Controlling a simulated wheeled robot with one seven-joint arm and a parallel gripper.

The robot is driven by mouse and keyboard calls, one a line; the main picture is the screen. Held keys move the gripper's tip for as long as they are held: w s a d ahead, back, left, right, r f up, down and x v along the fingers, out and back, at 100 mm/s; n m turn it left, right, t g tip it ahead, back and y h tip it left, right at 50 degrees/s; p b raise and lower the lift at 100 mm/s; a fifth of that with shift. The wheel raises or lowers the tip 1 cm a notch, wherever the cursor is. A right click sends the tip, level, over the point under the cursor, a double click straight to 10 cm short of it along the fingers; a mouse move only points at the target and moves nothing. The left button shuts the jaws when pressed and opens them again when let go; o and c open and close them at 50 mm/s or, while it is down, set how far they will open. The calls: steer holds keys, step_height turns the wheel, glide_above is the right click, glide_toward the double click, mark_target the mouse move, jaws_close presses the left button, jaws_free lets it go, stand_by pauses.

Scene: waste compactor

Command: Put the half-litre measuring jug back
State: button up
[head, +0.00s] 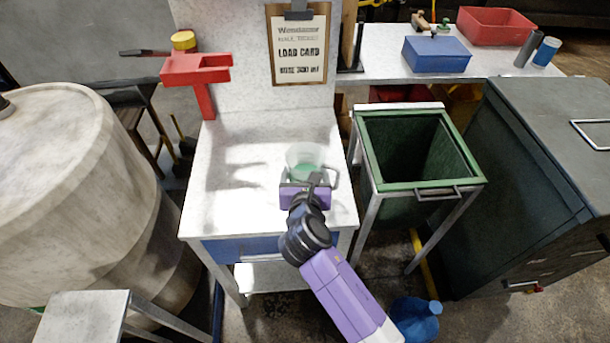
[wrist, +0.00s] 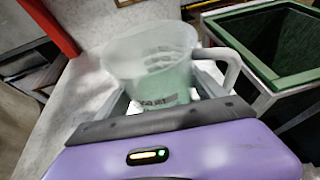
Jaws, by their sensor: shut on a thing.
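The measuring jug (head: 303,158) is a clear cup with greenish liquid or tint in its lower part and a white handle at its right. It stands upright at the right front of the white worktop (head: 240,190). In the wrist view the jug (wrist: 150,50) is between my fingers, its handle pointing right; small dark print shows low on its front. My gripper (head: 308,180) is shut on the jug from the front. The fingertips are partly hidden behind the jug and the gripper body. I cannot tell whether the jug's base touches the worktop.
A red stand (head: 200,75) rises at the worktop's back left. A load card on a clipboard (head: 299,45) hangs behind. A green-rimmed open bin (head: 420,187) stands right of the worktop. A back bench holds a blue box (head: 436,55) and red tray (head: 495,25). The worktop's left part is clear.

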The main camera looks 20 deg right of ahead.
steer(key=shift+f, duration=0.25)
steer(key=o, duration=1.9)
steer(key=shift+r, duration=0.15)
steer(key=v, duration=1.2)
steer(key=shift+a, duration=0.1)
steer(key=shift+s, duration=0.1)
